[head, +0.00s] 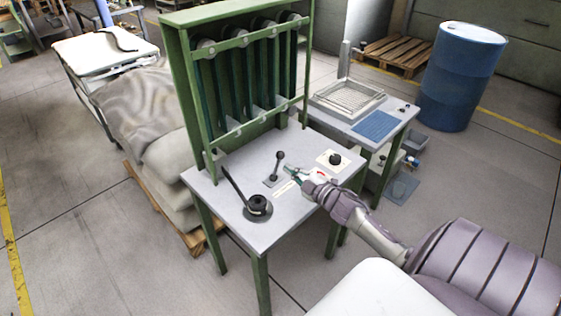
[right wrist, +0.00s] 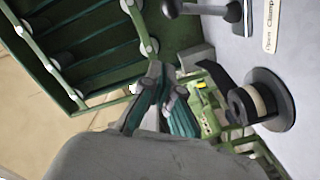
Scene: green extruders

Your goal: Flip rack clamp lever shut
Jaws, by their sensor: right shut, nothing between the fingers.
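The small clamp lever (head: 277,166), with black knobbed ends, stands on the grey tabletop in front of the green rack (head: 185,100). A label strip, partly readable as "Clamp", lies beside its base. In the right wrist view the lever (right wrist: 207,8) is at the top edge, partly cut off. My right gripper (head: 290,170) is shut and empty, just right of the lever in the head view; I cannot tell whether they touch. Its fingertips (right wrist: 165,82) show in the middle of the right wrist view. My left gripper is not in view.
A longer black lever on a round base (head: 257,206) stands at the table's front left. A black knob on a white plate (head: 335,160) is to the right. A side table with a tray (head: 348,100) and a blue barrel (head: 462,75) stand behind right.

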